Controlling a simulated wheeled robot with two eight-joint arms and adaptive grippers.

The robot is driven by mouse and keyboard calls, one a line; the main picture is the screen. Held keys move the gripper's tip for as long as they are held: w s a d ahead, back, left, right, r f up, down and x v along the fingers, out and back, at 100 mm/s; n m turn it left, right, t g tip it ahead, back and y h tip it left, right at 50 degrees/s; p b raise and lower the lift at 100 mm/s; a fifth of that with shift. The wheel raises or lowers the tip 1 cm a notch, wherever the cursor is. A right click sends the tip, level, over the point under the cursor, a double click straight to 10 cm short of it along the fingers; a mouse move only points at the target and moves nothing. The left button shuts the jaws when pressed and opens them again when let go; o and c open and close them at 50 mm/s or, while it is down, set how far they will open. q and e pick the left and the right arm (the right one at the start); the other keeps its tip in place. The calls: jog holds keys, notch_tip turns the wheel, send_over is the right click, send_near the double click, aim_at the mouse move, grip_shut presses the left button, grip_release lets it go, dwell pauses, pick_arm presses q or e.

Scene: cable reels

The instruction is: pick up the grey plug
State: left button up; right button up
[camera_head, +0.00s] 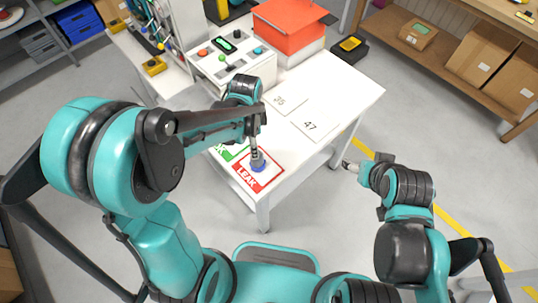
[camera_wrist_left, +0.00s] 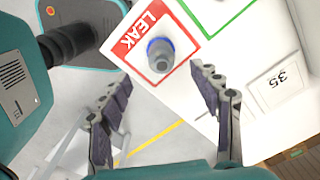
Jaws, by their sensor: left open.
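The grey plug (camera_wrist_left: 160,55) with a blue ring stands on the red-bordered LEAK card (camera_wrist_left: 132,35) in the left wrist view. In the head view the blue part of the plug (camera_head: 258,168) shows on the LEAK card (camera_head: 247,178) at the table's near corner, with my left gripper (camera_head: 257,150) just above it, partly covering it. In the left wrist view my left gripper (camera_wrist_left: 152,98) has its fingers spread, with nothing between them. My right gripper (camera_head: 350,166) hangs off the table's right side; its jaws are too small to read.
A green-bordered card (camera_wrist_left: 215,8) lies beside the LEAK card. Cards marked 35 (camera_head: 280,101) and 47 (camera_head: 311,125) lie farther back on the white table (camera_head: 350,92). A control box (camera_head: 229,62) and an orange box (camera_head: 288,25) stand at the back.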

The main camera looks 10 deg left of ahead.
pick_arm(q)
jog(key=shift+w+d+f+m, duration=0.15)
jog(key=shift+d+f+m, duration=0.1)
jog(key=shift+f+m, duration=0.1)
jog(key=shift+f, duration=0.4)
notch_tip(320, 180, down, 7)
jog(key=b, duration=0.3)
jog(key=shift+w+d, duration=0.1)
jog(key=shift+w, duration=0.05)
jog(key=c, duration=1.3)
